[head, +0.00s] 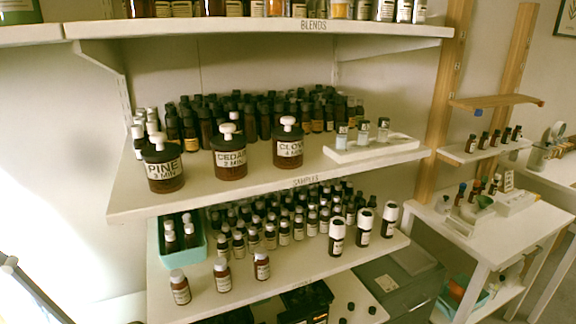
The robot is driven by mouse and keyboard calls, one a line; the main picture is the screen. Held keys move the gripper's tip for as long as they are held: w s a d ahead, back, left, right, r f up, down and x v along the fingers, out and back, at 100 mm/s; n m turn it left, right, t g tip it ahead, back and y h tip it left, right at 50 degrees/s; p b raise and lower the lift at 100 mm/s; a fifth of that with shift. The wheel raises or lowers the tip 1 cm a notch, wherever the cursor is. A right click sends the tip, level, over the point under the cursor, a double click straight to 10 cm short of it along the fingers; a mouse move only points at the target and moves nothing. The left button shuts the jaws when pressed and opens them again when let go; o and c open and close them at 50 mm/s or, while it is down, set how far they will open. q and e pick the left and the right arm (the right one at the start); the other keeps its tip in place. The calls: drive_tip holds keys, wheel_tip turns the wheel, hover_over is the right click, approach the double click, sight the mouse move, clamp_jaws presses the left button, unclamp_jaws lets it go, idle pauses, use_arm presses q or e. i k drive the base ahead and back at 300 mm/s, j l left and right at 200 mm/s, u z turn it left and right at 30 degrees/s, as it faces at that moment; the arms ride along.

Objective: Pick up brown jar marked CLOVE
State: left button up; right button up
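The brown jar marked CLOVE (289,146) stands upright near the front of the middle shelf (255,187). It has a black lid with a white knob and a white label. The similar CEDAR jar (230,158) stands just left of it, and the PINE jar (163,169) stands further left. All three are upright and apart. Neither of my grippers shows in the head view.
Many small dark bottles (245,112) stand in rows behind the jars. A white tray (372,147) with small vials is to the right. The shelf marked BLENDS (385,29) hangs above. The shelf below (245,292) holds more bottles.

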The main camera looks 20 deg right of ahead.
sight(287, 155)
drive_tip(key=k+j, duration=0.15)
drive_tip(key=j, duration=0.2)
drive_tip(key=k+j, duration=0.1)
drive_tip(key=j, duration=0.2)
drive_tip(key=k+j, duration=0.15)
drive_tip(key=j, duration=0.2)
drive_tip(key=k+j+u, duration=0.1)
drive_tip(key=j, duration=0.25)
drive_tip(key=k+j, duration=0.1)
drive_tip(key=j, duration=0.2)
